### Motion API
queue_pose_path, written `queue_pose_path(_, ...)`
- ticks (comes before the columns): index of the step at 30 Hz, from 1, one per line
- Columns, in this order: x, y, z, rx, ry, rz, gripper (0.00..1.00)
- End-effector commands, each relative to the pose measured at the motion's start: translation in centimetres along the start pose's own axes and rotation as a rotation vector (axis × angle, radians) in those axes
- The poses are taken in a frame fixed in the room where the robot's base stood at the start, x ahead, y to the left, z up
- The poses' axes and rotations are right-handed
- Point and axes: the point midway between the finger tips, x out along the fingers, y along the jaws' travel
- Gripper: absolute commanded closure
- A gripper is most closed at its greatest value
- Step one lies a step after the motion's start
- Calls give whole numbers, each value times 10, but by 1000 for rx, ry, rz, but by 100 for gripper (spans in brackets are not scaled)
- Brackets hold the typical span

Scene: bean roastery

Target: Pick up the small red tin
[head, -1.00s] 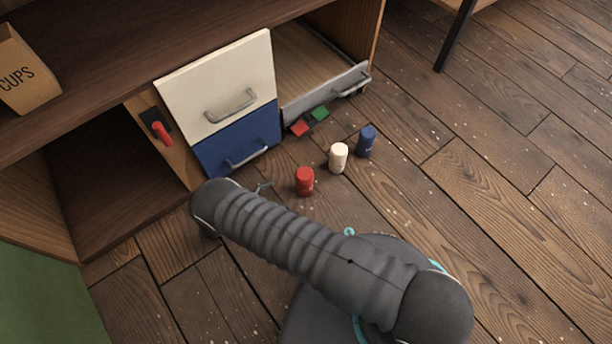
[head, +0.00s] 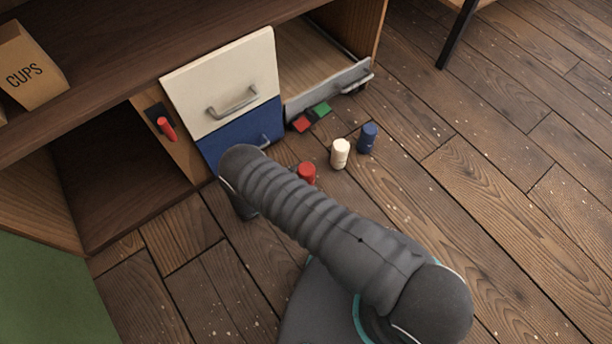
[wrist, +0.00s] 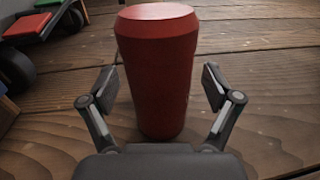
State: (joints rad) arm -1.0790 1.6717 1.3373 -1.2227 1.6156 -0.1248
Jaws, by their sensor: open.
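The small red tin (head: 307,172) stands upright on the wooden floor in the head view, its lower part hidden behind my arm. In the wrist view the red tin (wrist: 158,75) is large and upright, directly ahead of my gripper (wrist: 163,90). The two open fingers are on either side of the tin's lower half, with a visible gap on each side. I cannot tell how far the tin reaches in between the fingertips.
A white tin (head: 340,153) and a blue tin (head: 368,138) stand right of the red tin. Behind are a cream drawer front (head: 222,88), a blue drawer front (head: 245,135) and a low open grey-fronted drawer (head: 330,91). Red (head: 302,124) and green (head: 321,110) pieces lie by it. Floor at right is clear.

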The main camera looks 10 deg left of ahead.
Motion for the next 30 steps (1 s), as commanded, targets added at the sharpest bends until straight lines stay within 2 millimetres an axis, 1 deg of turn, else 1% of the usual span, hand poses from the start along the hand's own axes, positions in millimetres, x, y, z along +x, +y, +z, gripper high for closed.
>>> queue_pose_path(5, 0, 0, 0, 0, 0, 1, 11)
queue_pose_path(8, 0, 0, 0, 0, 0, 0, 34)
queue_pose_path(9, 0, 0, 0, 0, 0, 0, 44)
queue_pose_path(11, 0, 0, 0, 0, 0, 0, 59)
queue_pose_path(12, 0, 0, 0, 0, 0, 0, 69)
queue_pose_path(14, 0, 0, 0, 0, 0, 0, 84)
queue_pose_path(15, 0, 0, 0, 0, 0, 0, 88)
queue_pose_path(23, 0, 0, 1, 0, 0, 0, 88)
queue_pose_path(26, 0, 0, 6, 1, 0, 0, 88)
queue_pose_path(30, 0, 1, 20, 1, 0, -1, 88)
